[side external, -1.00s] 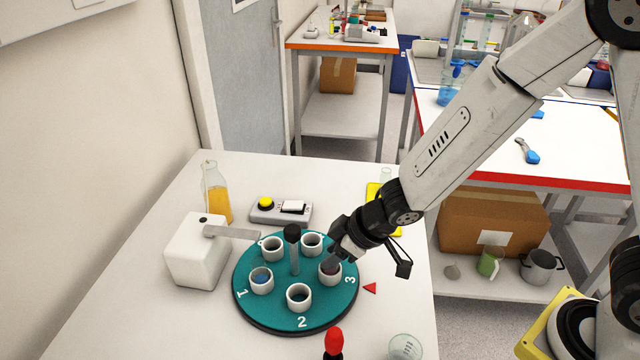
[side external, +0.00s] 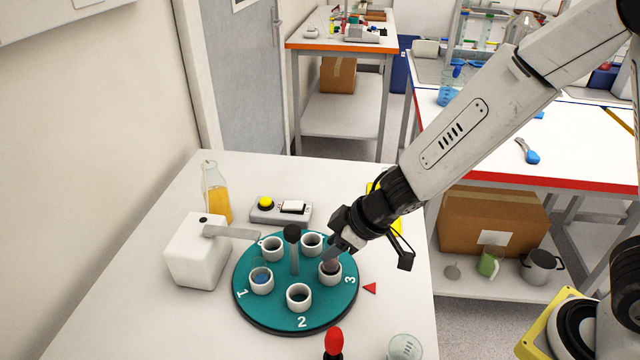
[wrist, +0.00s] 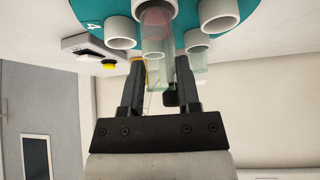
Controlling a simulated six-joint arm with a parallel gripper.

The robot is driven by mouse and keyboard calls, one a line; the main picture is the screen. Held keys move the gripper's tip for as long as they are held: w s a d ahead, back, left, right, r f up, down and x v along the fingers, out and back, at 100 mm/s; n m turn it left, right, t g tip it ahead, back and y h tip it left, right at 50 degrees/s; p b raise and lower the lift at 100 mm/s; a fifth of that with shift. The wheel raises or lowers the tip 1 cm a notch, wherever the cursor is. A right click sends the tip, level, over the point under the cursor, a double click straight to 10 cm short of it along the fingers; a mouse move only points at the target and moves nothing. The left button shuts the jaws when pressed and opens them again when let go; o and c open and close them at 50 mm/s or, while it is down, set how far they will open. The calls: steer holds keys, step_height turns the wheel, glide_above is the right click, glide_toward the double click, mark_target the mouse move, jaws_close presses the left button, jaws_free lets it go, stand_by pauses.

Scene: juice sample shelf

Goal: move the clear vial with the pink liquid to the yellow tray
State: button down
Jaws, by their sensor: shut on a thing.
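The clear vial with the pink liquid (side external: 331,265) stands in the white cup holder beside the 3 on the teal round carousel (side external: 330,312), its lower end still inside the cup. My gripper (side external: 340,252) comes down from the upper right and is shut on the upper part of this vial. In the wrist view the vial (wrist: 157,40) runs between the two fingers of my gripper (wrist: 160,65), with the pink liquid at its far end. The yellow tray (side external: 397,225) is to the right behind my wrist, which hides most of it.
Several other white cups (side external: 299,297) ring the carousel around a black-knobbed post (side external: 292,233). A white box with an arm (side external: 195,252), an orange-filled flask (side external: 214,195) and a button box (side external: 281,210) stand left and behind. A red-topped object (side external: 333,342) and a glass beaker (side external: 405,346) are in front.

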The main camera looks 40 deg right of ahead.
steer(key=shift+r, duration=0.6)
steer(key=shift+w+d, duration=0.3)
steer(key=shift+d, duration=0.1)
steer(key=w+d+r+m, duration=0.1)
steer(key=w+d, duration=0.1)
steer(key=d, duration=0.7)
steer(key=w+d+r+m+h, duration=0.1)
steer(key=w+d, duration=0.2)
steer(key=d, duration=0.7)
steer(key=shift+m+t, duration=0.4)
steer(key=shift+f, duration=1.9)
